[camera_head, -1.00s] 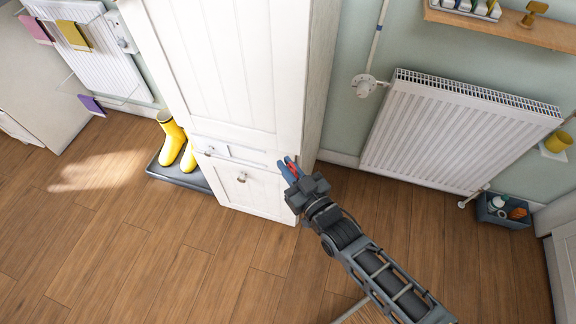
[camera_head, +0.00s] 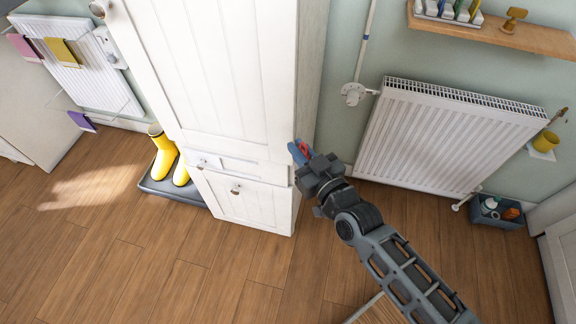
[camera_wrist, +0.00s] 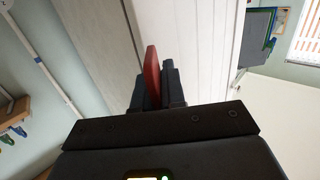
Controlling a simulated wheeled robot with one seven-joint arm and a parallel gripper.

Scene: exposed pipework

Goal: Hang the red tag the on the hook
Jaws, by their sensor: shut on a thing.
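The red tag (camera_head: 305,147) is held in my gripper (camera_head: 299,151), in front of the right edge of the white cabinet. In the wrist view the red tag (camera_wrist: 152,74) stands edge-on between the dark fingers (camera_wrist: 156,92), which are shut on it. Its far end sticks out past the fingers towards the white cabinet panels. The fingers hide part of the tag. I cannot make out a hook for the tag in either view.
The tall white cabinet (camera_head: 222,75) stands close to my gripper. A white radiator (camera_head: 445,135) and a pipe (camera_head: 366,45) are on the wall to the right. Yellow boots (camera_head: 163,152) stand on a tray at left. The wooden floor (camera_head: 150,270) in front is clear.

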